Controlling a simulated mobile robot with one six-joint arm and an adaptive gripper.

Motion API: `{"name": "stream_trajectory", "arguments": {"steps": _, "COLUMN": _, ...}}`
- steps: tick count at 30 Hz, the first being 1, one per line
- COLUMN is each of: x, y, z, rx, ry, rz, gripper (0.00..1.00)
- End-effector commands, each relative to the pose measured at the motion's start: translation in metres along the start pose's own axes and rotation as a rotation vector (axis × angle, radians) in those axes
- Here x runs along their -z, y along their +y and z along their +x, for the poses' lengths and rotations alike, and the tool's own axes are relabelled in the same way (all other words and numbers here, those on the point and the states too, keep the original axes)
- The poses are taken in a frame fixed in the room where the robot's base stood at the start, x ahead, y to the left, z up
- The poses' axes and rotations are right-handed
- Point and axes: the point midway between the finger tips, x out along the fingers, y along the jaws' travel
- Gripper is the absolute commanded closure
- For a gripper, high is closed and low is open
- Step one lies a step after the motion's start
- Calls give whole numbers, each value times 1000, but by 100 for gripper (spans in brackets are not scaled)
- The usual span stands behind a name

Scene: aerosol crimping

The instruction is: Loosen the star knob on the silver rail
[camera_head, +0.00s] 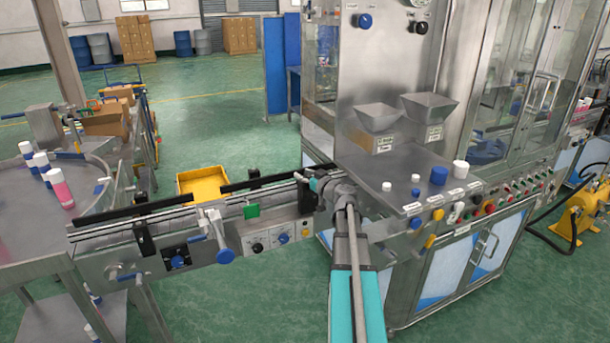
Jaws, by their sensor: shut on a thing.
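The silver rail (180,211) is a long conveyor rail running from the lower left to the machine at the middle. My gripper (314,185) is at the rail's right end, beside the machine table. It is small in view and partly covered by my own wrist. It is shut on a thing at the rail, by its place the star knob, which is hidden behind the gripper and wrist.
The steel machine table (385,165) with two hoppers, white and blue caps and a row of buttons is right of my gripper. A control box (268,240) hangs under the rail. A yellow crate (203,184) stands behind it. A round table (95,210) with bottles is at left.

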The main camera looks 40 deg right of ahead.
Motion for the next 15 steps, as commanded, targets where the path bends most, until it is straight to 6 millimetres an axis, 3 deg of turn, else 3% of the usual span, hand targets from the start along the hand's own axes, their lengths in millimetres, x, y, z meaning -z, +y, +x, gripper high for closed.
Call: {"name": "stream_trajectory", "arguments": {"steps": 15, "x": -1, "y": -5, "z": -2, "rx": 277, "ry": -3, "rz": -2, "gripper": 93}}
